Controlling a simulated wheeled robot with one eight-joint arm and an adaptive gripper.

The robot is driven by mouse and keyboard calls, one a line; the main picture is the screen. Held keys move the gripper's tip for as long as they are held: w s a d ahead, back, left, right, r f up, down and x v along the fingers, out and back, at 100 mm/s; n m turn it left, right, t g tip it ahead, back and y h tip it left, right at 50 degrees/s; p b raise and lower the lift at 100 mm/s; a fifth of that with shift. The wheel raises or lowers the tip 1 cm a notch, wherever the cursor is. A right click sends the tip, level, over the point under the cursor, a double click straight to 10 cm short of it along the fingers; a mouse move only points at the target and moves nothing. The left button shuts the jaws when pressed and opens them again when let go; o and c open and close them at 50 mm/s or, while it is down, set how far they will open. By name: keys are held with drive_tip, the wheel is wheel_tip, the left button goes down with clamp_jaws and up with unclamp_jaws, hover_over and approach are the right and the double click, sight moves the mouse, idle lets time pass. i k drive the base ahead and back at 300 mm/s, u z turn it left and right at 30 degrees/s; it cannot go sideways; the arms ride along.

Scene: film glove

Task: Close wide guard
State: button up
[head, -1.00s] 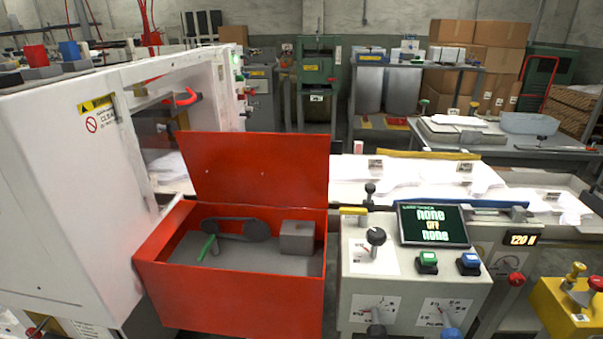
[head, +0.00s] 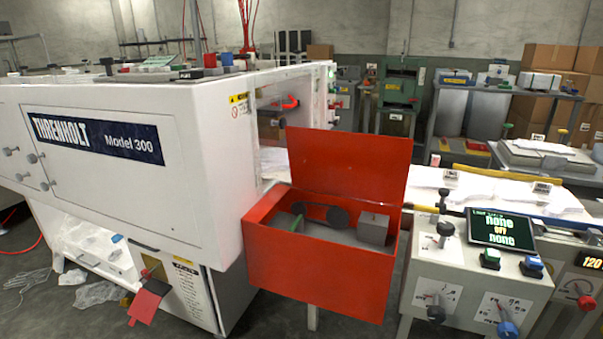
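A red box-shaped guard (head: 318,267) is fixed at the right end of the white machine (head: 120,170). Its red lid (head: 346,166) stands raised, tilted back, so the box is open. My gripper is not in view.
A control console (head: 440,262) with a lit screen (head: 502,231), knobs and buttons stands close right of the box. A red flap (head: 145,305) hangs on the machine's lower cabinet. Clear film scraps (head: 98,293) lie on the floor at lower left.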

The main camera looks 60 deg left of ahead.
sight(379, 165)
drive_tip(key=u, duration=3.05)
drive_tip(key=k, duration=0.85)
drive_tip(key=z, duration=0.45)
drive_tip(key=i, duration=0.9)
